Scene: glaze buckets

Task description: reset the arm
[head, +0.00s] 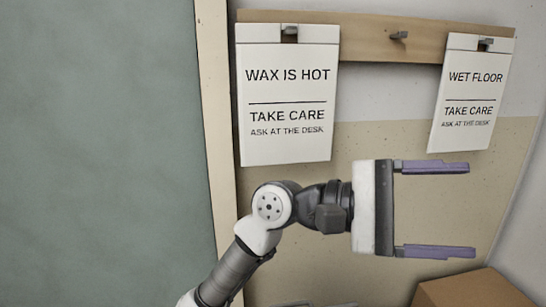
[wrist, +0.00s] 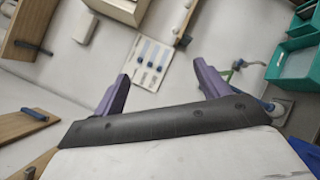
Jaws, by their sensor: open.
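My gripper (head: 455,209) is raised in front of the wall in the head view, with its two purple fingers spread wide apart and pointing right. Nothing is between the fingers. In the wrist view my gripper (wrist: 160,82) also shows open and empty, with a white panel with blue marks (wrist: 151,65) beyond it. The arm comes up from the bottom of the head view and bends to the right.
A "WAX IS HOT" sign (head: 287,95) and a "WET FLOOR" sign (head: 470,95) hang from a wooden rail (head: 365,36), above my gripper. A cardboard-brown box (head: 470,290) stands at the lower right. Teal trays (wrist: 298,62) show at the right of the wrist view.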

